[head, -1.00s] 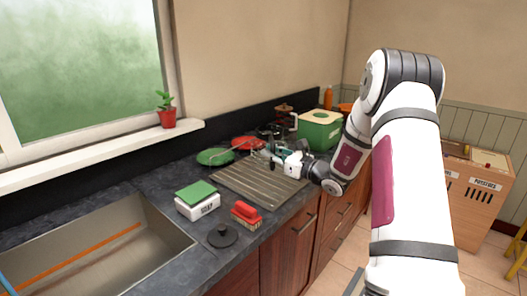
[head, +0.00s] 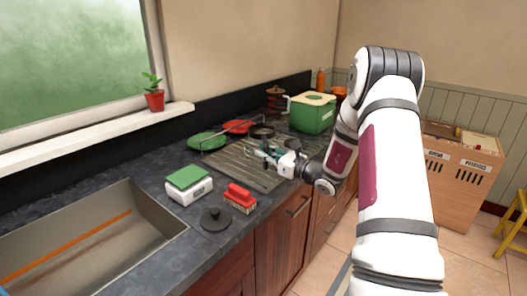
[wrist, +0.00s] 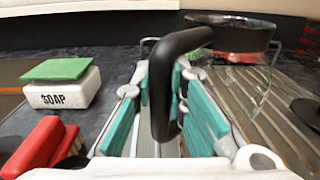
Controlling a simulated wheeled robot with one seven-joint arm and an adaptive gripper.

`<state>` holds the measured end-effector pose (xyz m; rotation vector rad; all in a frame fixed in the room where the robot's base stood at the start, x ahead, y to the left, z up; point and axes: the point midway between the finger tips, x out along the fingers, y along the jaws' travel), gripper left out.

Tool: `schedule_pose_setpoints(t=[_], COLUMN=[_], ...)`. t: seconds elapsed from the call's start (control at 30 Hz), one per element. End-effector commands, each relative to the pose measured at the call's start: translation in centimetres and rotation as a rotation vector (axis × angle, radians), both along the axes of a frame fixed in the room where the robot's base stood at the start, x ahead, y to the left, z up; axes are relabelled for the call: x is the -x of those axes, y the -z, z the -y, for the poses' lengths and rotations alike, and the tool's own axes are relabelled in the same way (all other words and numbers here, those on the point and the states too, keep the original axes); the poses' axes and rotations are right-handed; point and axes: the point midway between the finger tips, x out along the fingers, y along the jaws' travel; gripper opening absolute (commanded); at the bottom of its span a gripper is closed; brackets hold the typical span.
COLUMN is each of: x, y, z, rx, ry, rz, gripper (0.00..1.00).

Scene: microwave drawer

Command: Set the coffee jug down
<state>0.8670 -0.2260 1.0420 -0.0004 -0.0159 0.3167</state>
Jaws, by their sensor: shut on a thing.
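My gripper (head: 268,155) is over the ridged metal drainboard (head: 236,172) in the head view. In the wrist view, my gripper's teal-padded fingers (wrist: 165,110) are shut on the black handle (wrist: 178,48) of the coffee jug. The jug's clear glass body (wrist: 252,82) shows to the right of the fingers, with the drainboard's ridges (wrist: 292,125) around and behind it. I cannot tell whether its base touches the drainboard. In the head view the jug is too small and too covered by the gripper to make out.
A soap box with a green sponge (head: 189,190), a red brush (head: 240,198) and a black lid (head: 215,219) stand between the sink (head: 95,235) and drainboard. Green (head: 208,141) and red (head: 239,126) dishes, a dark pan (head: 262,131) and a green bin (head: 312,115) are behind.

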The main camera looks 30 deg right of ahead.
Motion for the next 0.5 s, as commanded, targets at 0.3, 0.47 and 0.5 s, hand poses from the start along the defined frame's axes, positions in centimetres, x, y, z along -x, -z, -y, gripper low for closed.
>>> schedule_pose_setpoints(t=[0.3,0.47,0.5], x=[-0.01,-0.02,-0.03], y=[-0.1,0.14,0.22], z=[0.01,0.0,0.0], rx=[0.001,0.001,0.001], ry=[0.0,0.0,0.0], rz=[0.003,0.003,0.003], gripper=[0.0,0.0,0.0])
